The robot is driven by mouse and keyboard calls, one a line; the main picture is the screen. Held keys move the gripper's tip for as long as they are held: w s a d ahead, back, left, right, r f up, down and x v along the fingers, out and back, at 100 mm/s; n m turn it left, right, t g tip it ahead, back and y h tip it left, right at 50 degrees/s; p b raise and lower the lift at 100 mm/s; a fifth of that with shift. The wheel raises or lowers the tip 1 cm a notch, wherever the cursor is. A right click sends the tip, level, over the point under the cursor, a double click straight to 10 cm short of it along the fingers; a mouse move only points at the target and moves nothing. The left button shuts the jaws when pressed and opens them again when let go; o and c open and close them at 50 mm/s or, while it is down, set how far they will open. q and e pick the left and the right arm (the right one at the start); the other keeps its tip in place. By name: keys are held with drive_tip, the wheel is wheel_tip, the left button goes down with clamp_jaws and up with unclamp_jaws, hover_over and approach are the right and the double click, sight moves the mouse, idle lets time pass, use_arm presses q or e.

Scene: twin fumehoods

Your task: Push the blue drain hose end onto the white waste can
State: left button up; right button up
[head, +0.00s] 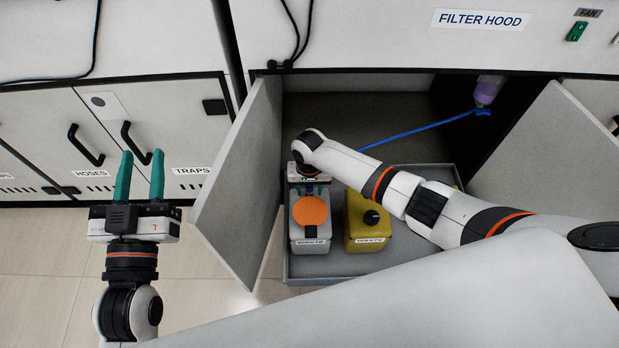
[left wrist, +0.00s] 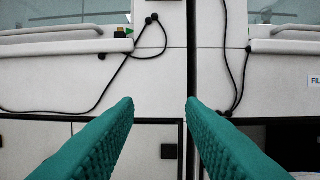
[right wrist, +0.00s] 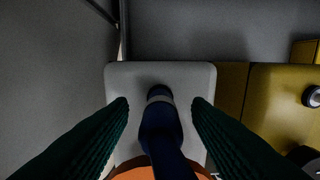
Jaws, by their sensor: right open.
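In the right wrist view, the dark blue hose end (right wrist: 161,125) stands at the white can's top (right wrist: 125,82), between my open right fingers and apart from both. How deeply it sits is hidden. The blue hose (head: 425,129) runs from the upper right and passes behind my right arm. My left gripper (head: 139,177) is open and empty, outside the cabinet at left.
A yellow waste can (head: 368,222) stands just right of the white can, both in a grey tray (head: 338,267). Open cabinet doors flank them at left (head: 238,185) and right (head: 545,160). A bottle with purple contents (head: 487,91) hangs at upper right.

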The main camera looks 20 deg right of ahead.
wheel_tip(320, 180, up, 3)
drive_tip(key=shift+r+p, duration=0.15)
drive_tip(key=shift+p, duration=0.7)
wheel_tip(320, 180, up, 3)
drive_tip(key=shift+f+p, duration=0.15)
drive_tip(key=shift+p, duration=0.5)
use_arm(q)
drive_tip(key=s+a+f+g+y+p, duration=0.1)
drive_tip(key=s+a+f+g+y, duration=0.1)
drive_tip(key=s+f+g, duration=0.3)
drive_tip(key=s+a+f+g+y+p, duration=0.1)
drive_tip(key=s+a+f+g+y, duration=0.1)
drive_tip(key=s+f+g, duration=0.4)
wheel_tip(320, 180, down, 5)
drive_tip(key=a+g, duration=0.1)
drive_tip(key=g, duration=0.2)
drive_tip(key=shift+a+n, duration=0.3)
drive_tip(key=shift+n, duration=0.1)
use_arm(e)
wheel_tip(320, 180, up, 6)
drive_tip(key=shift+f, duration=0.1)
